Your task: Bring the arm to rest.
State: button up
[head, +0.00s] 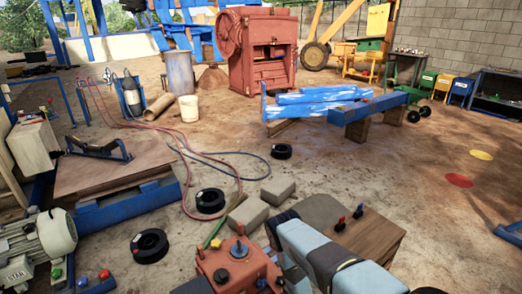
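My gripper is not seen in the head view, and no fingertips show anywhere in the picture. The pose of my arm cannot be told from this one view. The red jaw crusher (262,50) stands upright at the back centre, with a round wheel on its left side.
Blue beams (330,99) lie on timber blocks right of centre. Hoses (200,150), black rings (210,201) and grey blocks (249,214) lie on the dirt. An electric motor (38,238) stands at left, a red unit (237,264) at front. Open ground lies right of centre.

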jog(key=w+r+m+h, duration=0.2)
jog(key=w+r+h, duration=0.1)
jog(key=w+r, duration=1.9)
jog(key=w+d+r+m+g+h, duration=0.1)
jog(key=d+r+h, duration=0.1)
jog(key=r, duration=1.4)
jog(key=w+d+r+m+h, duration=0.1)
jog(key=w+d+r, duration=0.15)
jog(key=r, duration=1.45)
jog(key=s+d+r+m+g+h, duration=0.1)
jog(key=s+d+r, duration=0.2)
jog(key=s+r, duration=0.85)
jog(key=s+d+r+m+g, duration=0.1)
jog(key=s+d+r, duration=0.3)
jog(key=s+r, duration=0.7)
jog(key=s+r+g, duration=0.1)
jog(key=s+r, duration=0.2)
jog(key=s, duration=0.6)
jog(key=s+d+r, duration=0.1)
jog(key=s+r, duration=0.3)
jog(key=s, duration=0.5)
jog(key=s+d+r+g, duration=0.1)
jog(key=s+r, duration=0.2)
jog(key=s, duration=0.6)
jog(key=shift+r+m+g, duration=0.3)
jog(key=shift+r+m, duration=0.05)
jog(key=shift+m, duration=0.05)
